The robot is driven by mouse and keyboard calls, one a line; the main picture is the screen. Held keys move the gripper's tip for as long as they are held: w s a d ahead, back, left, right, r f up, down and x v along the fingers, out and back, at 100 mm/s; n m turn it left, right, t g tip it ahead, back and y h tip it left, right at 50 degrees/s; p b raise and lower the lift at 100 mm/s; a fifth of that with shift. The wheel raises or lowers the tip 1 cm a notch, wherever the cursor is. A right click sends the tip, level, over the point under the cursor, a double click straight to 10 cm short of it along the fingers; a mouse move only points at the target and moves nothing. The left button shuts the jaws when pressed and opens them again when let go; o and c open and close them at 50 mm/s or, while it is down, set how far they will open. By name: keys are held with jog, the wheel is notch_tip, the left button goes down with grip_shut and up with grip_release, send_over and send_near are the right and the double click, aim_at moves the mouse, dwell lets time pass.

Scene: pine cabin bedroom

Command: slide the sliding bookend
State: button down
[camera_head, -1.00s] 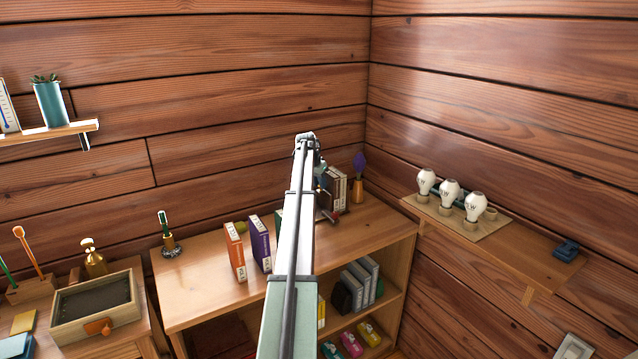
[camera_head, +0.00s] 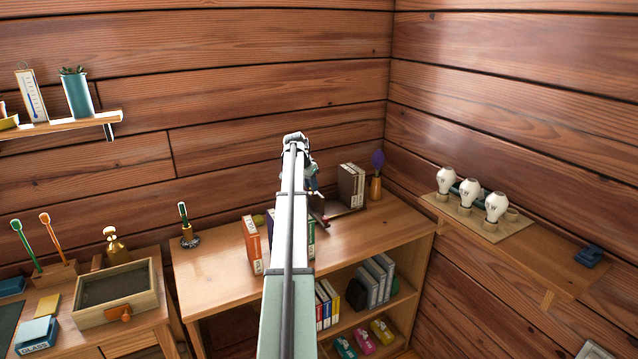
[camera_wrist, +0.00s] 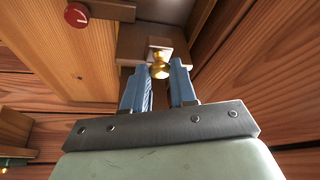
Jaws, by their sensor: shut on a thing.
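The sliding bookend appears in the wrist view as a brown block (camera_wrist: 130,46) with a brass knob (camera_wrist: 160,70). My gripper (camera_wrist: 162,76) has its two blue fingers on either side of the knob and is shut on it. In the head view my gripper (camera_head: 313,182) is over the back of the bookcase top, left of a pair of brown books (camera_head: 351,185). My arm hides most of the bookend there. A dark strip lies between the gripper and the brown books, with a small red part near its front.
On the bookcase top (camera_head: 215,275) stand an orange book (camera_head: 251,246), a green book (camera_head: 311,240) and, at the right, a vase (camera_head: 376,188). A shelf with bulbs (camera_head: 470,195) is on the right wall. An open tray (camera_head: 117,292) is at the left.

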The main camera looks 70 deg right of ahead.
jog(key=c, duration=1)
grip_release()
jog(key=shift+r, duration=0.1)
jog(key=v, duration=1.3)
jog(key=shift+w+a+r, duration=0.1)
jog(key=shift+a+r, duration=0.15)
